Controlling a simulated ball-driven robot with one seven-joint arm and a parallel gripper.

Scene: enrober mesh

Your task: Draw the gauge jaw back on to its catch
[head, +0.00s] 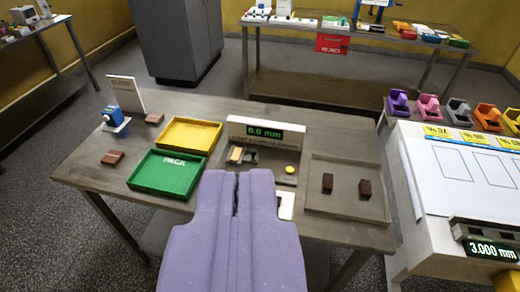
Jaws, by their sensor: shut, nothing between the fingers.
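The gauge (238,129) stands on the near table, a pale housing with a green display reading 0.0 mm. On its dark base in front of the display, small blocks sit close together, one of them cream (236,155). I cannot tell which is the jaw, nor make out the catch. A round yellow button (290,169) is to their right. My purple gripper (237,177) is shut and empty. In the picture its tips are just below the small blocks and hide the front part of the gauge; I cannot tell whether they touch it.
A yellow tray (163,134) and a green PACK tray (143,187) stand left of the gauge. Brown blocks lie left of them (112,157) and in a grey tray (345,208) at right. A blue device (114,117) is at far left.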

